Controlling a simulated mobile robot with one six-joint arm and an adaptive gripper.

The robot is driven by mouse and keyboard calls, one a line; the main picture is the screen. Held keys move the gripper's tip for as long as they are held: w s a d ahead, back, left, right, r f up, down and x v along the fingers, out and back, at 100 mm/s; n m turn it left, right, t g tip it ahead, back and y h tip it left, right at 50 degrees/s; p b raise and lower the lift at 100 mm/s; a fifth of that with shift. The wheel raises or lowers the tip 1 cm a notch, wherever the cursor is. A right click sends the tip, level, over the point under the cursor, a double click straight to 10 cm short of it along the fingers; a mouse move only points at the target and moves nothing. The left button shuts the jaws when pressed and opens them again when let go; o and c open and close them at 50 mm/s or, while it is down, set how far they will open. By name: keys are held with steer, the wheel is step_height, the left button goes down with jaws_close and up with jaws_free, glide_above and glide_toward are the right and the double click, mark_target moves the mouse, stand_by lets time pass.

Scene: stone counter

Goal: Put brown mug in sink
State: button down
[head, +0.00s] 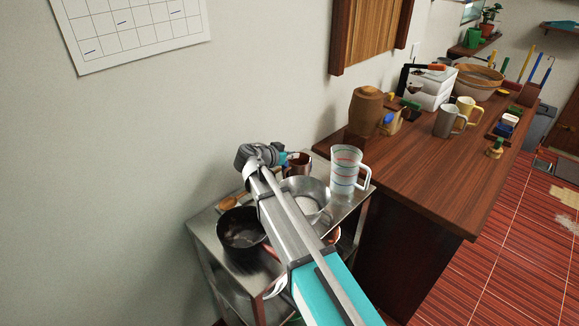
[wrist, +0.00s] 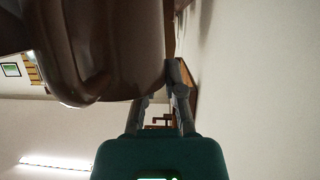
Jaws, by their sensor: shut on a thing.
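The brown mug (head: 299,167) is at the end of my arm in the head view, close to the wall over the back of a metal cart. In the wrist view the brown mug (wrist: 100,50) is large at upper left, against my finger ends. My gripper (wrist: 168,82) is shut on it; the exact contact is partly hidden by the mug. In the head view my gripper (head: 284,161) is mostly hidden by its own wrist. No sink can be made out for sure; a round steel basin or pan (head: 318,187) sits on the cart just below the mug, partly covered by my arm.
A clear measuring jug (head: 345,171) stands right of the mug, close by. A dark pan (head: 241,232) and a wooden spoon (head: 232,202) lie on the cart's left. The wooden counter (head: 420,178) at right holds a grey mug (head: 449,122) and a yellow mug (head: 466,109); its front is clear.

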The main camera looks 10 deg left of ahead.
steer(key=shift+f+b, duration=1.85)
steer(key=shift+b, duration=0.05)
steer(key=shift+f, duration=0.1)
steer(key=c, duration=0.8)
jaws_free()
steer(key=shift+o, duration=0.2)
steer(key=shift+r, duration=0.2)
steer(key=p+v, duration=0.4)
steer(key=v, duration=0.8)
steer(key=shift+p, duration=0.35)
